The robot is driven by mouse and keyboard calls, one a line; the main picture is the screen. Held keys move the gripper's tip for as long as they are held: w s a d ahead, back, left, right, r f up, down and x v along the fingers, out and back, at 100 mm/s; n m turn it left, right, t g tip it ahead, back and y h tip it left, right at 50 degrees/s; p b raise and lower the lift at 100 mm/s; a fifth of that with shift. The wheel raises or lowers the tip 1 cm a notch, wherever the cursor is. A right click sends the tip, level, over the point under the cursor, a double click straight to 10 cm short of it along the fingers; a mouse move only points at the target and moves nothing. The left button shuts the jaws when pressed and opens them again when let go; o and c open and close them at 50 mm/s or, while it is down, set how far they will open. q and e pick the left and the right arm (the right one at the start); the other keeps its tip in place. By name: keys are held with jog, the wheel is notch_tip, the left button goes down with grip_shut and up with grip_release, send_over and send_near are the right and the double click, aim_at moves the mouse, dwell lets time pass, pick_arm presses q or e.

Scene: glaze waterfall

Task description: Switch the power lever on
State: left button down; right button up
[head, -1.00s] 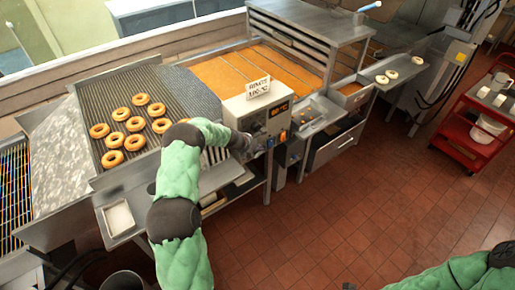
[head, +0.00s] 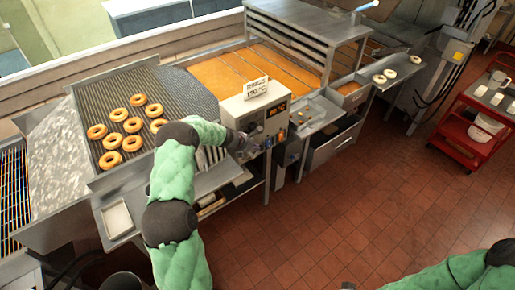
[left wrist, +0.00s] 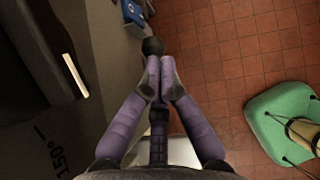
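The grey control box (head: 250,106) stands at the front of the fryer, with a lit display and small orange and blue parts on its right edge. My left gripper (head: 248,141) is at the lower front of this box. In the left wrist view, its two purple fingers (left wrist: 159,62) are drawn together at the tips. A dark round knob (left wrist: 153,46), which looks like the lever's end, is right at the fingertips; I cannot tell whether they grip it. The lever's shaft and position are hidden. My right arm (head: 450,274) shows at the lower right; its gripper is out of view.
Browned doughnuts (head: 132,125) lie on the ribbed rack at left. The orange oil vat (head: 235,70) is behind the box. A blue part (left wrist: 133,12) is just beyond the knob. A red cart (head: 462,140) stands at far right. The tiled floor between is clear.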

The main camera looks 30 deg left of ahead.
pick_arm(q)
jog(key=v, duration=1)
jog(key=shift+s, duration=0.1)
jog(key=s+d+f+m+g+b, duration=0.35)
jog(key=s+d+f+m, duration=0.3)
jog(key=d+f, duration=0.4)
jog(key=s+d+f+m+g+b, duration=0.2)
jog(key=s+d+f+m+b, duration=0.45)
jog(key=f, duration=0.75)
jog(key=s+d+f+m+g+b, duration=0.1)
jog(key=s+d+f+m+b, duration=0.3)
jog(key=s+d+m, duration=0.5)
jog(key=s+d+f+m+g+h+b, duration=0.1)
jog(key=s+d+f+m+b, duration=0.3)
jog(key=s+d+f+m, duration=0.5)
jog(key=shift+s+d+f+m, duration=0.15)
jog(key=shift+d+f+m, duration=0.05)
jog(key=shift+f+m, duration=0.2)
